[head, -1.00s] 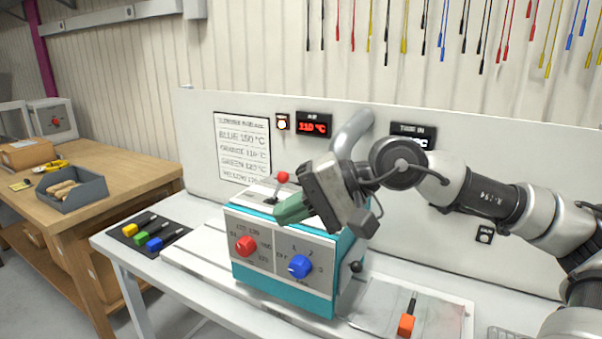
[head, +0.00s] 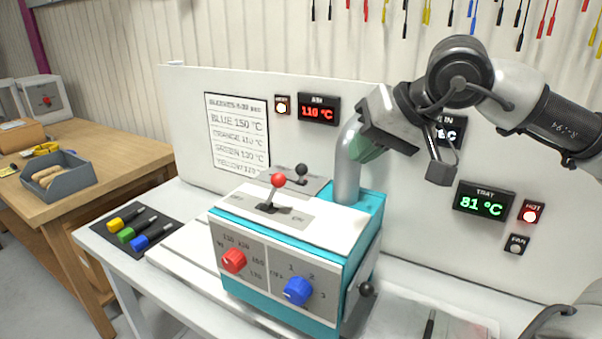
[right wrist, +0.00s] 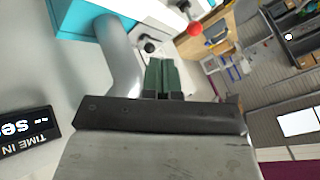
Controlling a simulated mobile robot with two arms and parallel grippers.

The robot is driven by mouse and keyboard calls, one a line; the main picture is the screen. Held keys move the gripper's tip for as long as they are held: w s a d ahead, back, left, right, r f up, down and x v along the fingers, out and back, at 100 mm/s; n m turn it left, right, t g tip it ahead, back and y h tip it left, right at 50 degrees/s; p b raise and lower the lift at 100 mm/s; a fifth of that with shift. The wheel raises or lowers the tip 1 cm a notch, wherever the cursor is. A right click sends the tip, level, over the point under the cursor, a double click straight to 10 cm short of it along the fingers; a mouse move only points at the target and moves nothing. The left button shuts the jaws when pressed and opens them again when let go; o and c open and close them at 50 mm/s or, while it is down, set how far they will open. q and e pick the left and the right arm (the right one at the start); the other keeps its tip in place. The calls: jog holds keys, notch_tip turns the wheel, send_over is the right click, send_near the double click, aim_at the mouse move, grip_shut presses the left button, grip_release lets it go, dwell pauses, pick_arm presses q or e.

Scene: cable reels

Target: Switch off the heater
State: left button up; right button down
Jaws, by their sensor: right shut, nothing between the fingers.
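The heater is a teal box with a white top (head: 235,206). Its front has a red knob (head: 233,260) and a blue knob (head: 297,291). A red-ball lever (head: 278,181) stands in a slot on top between OFF and ON marks; it leans slightly right, towards ON. The red ball also shows in the right wrist view (right wrist: 194,29). My right gripper (head: 364,151) is above the heater's back right, by the grey pipe (head: 348,172), apart from the lever. Its green fingers (right wrist: 161,76) are shut and empty. My left gripper is out of view.
A black-ball lever (head: 302,170) stands behind the red one. The red display (head: 319,109) reads 110 °C; a lamp (head: 282,104) beside it glows. The tray display (head: 483,203) reads 81 °C; the HOT lamp (head: 530,213) is lit. Coloured-handled tools lie on a dark mat (head: 106,236).

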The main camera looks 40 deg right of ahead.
aim_at(273, 192)
jog(key=p+x, duration=0.3)
jog(key=x, duration=0.4)
jog(key=shift+w+r, duration=0.1)
jog(key=w+f+p, duration=0.1)
jog(key=p, duration=0.1)
jog(key=w+a+p, duration=0.1)
jog(key=p, duration=0.1)
jog(key=shift+w+a+f+p, duration=0.2)
jog(key=shift+w+f+p, duration=0.1)
jog(key=shift+f+p, duration=0.1)
jog(key=shift+w+a+r+p, duration=0.1)
jog(key=shift+w+a+p, duration=0.45)
jog(key=shift+a+p, duration=0.35)
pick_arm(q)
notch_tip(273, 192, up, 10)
pick_arm(e)
jog(key=shift+w+a, duration=0.2)
jog(key=shift+a, duration=0.05)
pick_arm(q)
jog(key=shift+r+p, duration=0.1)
jog(key=shift+p, duration=0.2)
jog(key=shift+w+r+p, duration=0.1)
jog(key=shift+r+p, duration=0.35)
pick_arm(e)
jog(key=shift+w+a+r+g, duration=0.1)
jog(key=shift+w+r+g, duration=0.05)
jog(key=shift+w+g, duration=0.15)
